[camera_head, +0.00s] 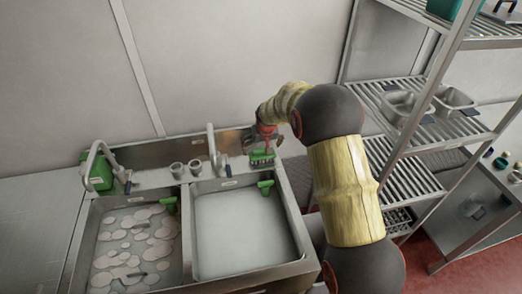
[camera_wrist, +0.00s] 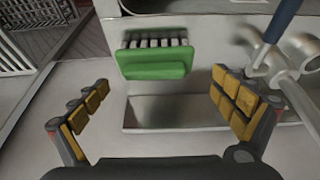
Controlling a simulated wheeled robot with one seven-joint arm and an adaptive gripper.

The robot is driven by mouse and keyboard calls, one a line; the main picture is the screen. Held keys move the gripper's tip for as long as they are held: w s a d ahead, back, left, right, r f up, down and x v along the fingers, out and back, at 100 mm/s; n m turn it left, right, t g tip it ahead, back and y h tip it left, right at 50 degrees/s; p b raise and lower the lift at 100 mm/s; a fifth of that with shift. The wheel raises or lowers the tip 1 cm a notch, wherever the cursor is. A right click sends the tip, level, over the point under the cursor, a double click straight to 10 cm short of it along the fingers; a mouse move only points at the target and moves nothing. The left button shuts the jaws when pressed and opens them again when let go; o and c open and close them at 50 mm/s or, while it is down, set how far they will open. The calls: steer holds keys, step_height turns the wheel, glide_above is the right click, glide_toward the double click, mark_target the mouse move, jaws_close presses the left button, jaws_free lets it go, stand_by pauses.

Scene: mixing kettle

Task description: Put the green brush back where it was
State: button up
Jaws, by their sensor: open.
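The green brush (camera_wrist: 155,63) with pale bristles is in the upper middle of the wrist view, at the back of the sink unit. In the head view the brush (camera_head: 261,157) is at the back right corner of the sink. My gripper (camera_wrist: 162,98) is open and empty, with its yellow-padded fingers wide apart. The brush is beyond the fingertips, between their lines, and neither finger visibly touches it. In the head view my gripper (camera_head: 267,133) is just above the brush and partly hidden by my arm.
Below the brush is a metal ledge or recess (camera_wrist: 190,112). A blue-handled tap (camera_wrist: 284,20) is close to the right finger. The right basin (camera_head: 240,235) and the left basin (camera_head: 130,245) hold liquid. A green container (camera_head: 98,171) is at the left; a wire rack (camera_head: 412,180) is at the right.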

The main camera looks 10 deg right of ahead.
steer(key=s+r, duration=2.1)
steer(key=r, duration=0.3)
steer(key=s+r+t, duration=0.1)
steer(key=s+r, duration=0.1)
steer(key=s, duration=2.4)
steer(key=shift+d+r+p, duration=0.15)
steer(key=shift+d+p, duration=0.15)
steer(key=shift+p, duration=0.15)
step_height(320, 180, down, 3)
steer(key=b, duration=0.2)
steer(key=shift+r+b, duration=0.1)
steer(key=shift+b, duration=0.3)
